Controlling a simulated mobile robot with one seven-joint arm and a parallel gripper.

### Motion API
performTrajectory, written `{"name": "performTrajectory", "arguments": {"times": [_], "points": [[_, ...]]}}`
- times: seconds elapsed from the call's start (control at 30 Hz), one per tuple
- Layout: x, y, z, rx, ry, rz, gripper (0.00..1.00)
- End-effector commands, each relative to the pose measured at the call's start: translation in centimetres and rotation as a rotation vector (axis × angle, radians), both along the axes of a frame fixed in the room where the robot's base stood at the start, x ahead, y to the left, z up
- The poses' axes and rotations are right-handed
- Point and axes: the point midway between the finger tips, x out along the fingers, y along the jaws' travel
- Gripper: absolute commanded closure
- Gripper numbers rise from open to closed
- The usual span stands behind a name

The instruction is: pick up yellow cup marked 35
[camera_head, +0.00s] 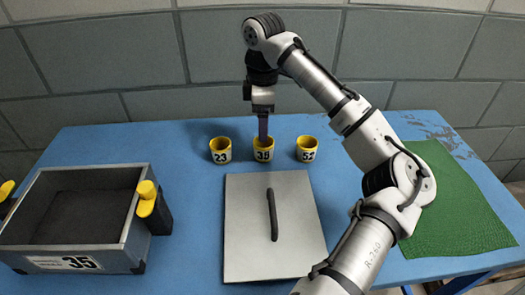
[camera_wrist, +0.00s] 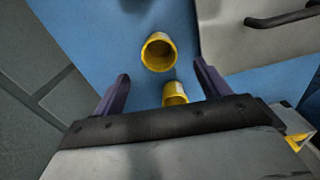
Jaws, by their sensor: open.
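Three small yellow cups stand in a row on the blue table in the head view. The left cup (camera_head: 220,150) is marked 23 and the right cup (camera_head: 307,149) is marked 52. The middle cup (camera_head: 264,154) has a label starting with 3; its second digit is hard to read. My gripper (camera_head: 263,137) points down over the middle cup, fingertips by its rim. In the wrist view my gripper (camera_wrist: 161,67) is open, with one yellow cup (camera_wrist: 159,52) just past the fingertips and another (camera_wrist: 175,94) partly hidden by the palm. I cannot tell which cups these are.
A grey open box (camera_head: 133,215) labelled 35, with yellow-topped black parts at its sides, stands at left. A flat grey plate (camera_head: 245,235) with a dark handle (camera_head: 272,214) lies before the cups. A green mat (camera_head: 450,210) lies at right. A block wall stands close behind the cups.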

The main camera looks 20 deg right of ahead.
Motion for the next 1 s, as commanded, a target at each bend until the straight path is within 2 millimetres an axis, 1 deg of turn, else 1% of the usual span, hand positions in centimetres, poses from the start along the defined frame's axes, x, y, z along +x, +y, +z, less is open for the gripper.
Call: {"name": "performTrajectory", "arguments": {"times": [0.03, 0.1, 0.37, 0.53, 0.63, 0.73, 0.9, 0.93, 1.0], "points": [[0.0, 0.0, -0.9, 0.003, 0.001, 0.001, 0.25], [0.0, 0.0, -1.8, 0.001, 0.0, 0.0, 0.25], [0.0, -0.1, -3.7, -0.002, 0.0, -0.001, 0.25], [-0.1, -0.2, -6.4, -0.001, -0.001, 0.0, 0.25], [0.0, -0.1, -7.5, -0.002, -0.002, 0.0, 0.25], [0.0, -0.1, -8.0, -0.001, -0.003, 0.001, 0.25], [0.0, -0.1, -8.0, -0.001, -0.003, 0.0, 0.25], [0.0, -0.1, -8.0, -0.001, -0.003, 0.0, 0.26], [0.0, -0.1, -8.0, -0.001, -0.003, 0.0, 0.36]]}}
